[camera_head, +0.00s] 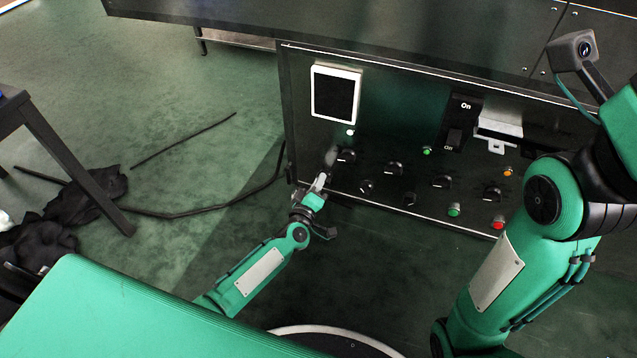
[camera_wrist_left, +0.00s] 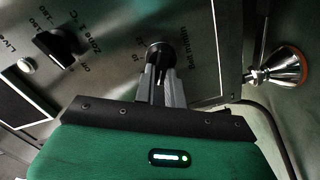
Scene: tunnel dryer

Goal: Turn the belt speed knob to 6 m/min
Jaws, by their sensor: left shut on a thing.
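The belt speed knob (camera_wrist_left: 158,53) is a round black knob on the dark metal panel. In the left wrist view, the "Belt m/min" lettering runs beside it, with small scale numbers on its other side. My left gripper (camera_wrist_left: 160,82) is shut on this knob, its two grey fingers side by side at it. The fingers hide part of the knob and scale, and I cannot tell the set value. In the head view, my left gripper (camera_head: 321,181) reaches the panel's lower left and hides the knob. My right gripper is not in view; my right arm fills the right side.
The Zone 1 °C knob (camera_wrist_left: 62,44) is close beside the belt knob. Several other black knobs, a green button (camera_head: 454,210) and a red button (camera_head: 498,222) are to the right. A screen (camera_head: 335,94) is above. A metal levelling foot (camera_wrist_left: 285,66) stands near the panel's lower corner.

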